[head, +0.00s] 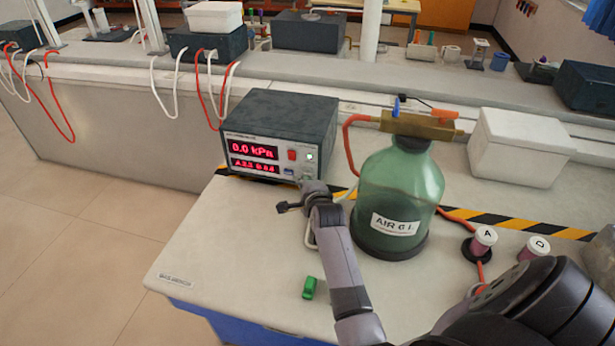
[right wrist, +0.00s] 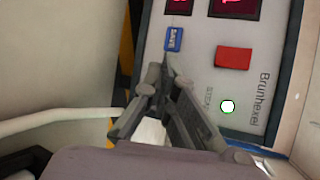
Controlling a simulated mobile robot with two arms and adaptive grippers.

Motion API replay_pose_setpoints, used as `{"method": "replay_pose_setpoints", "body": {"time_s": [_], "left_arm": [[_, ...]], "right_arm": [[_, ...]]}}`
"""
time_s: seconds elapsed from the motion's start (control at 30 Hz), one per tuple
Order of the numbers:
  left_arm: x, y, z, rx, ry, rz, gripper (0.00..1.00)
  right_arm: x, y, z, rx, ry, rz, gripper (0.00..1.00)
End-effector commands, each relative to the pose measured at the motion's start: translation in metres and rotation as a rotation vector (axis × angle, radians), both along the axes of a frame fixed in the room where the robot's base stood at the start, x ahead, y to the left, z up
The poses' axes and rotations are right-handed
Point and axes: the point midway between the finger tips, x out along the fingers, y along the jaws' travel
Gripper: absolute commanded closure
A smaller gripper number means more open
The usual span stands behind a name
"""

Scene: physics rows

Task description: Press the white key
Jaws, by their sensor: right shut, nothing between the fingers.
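In the right wrist view the white key (right wrist: 227,106) is fully visible, right of my fingers. My right gripper (head: 304,189) is shut and empty in front of the panel's lower part. In the right wrist view its fingertips (right wrist: 168,66) come together just below the blue key (right wrist: 174,39). I cannot tell whether they touch the panel. My left gripper is not in view.
A red key (right wrist: 233,57) sits beside the blue one. A green glass bottle (head: 400,190) with a brass top and red hose stands right of the box. A small green block (head: 309,288) lies on the bench (head: 235,262). A white container (head: 520,145) stands at right.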

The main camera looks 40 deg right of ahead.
Motion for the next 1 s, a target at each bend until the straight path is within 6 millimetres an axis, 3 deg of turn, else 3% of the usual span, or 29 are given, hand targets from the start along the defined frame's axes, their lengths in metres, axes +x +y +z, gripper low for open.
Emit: {"method": "replay_pose_setpoints", "body": {"time_s": [1.0], "left_arm": [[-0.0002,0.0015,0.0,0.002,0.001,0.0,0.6]], "right_arm": [[0.0054,-0.0087,0.0037,-0.005,-0.008,-0.005,1.0]]}}
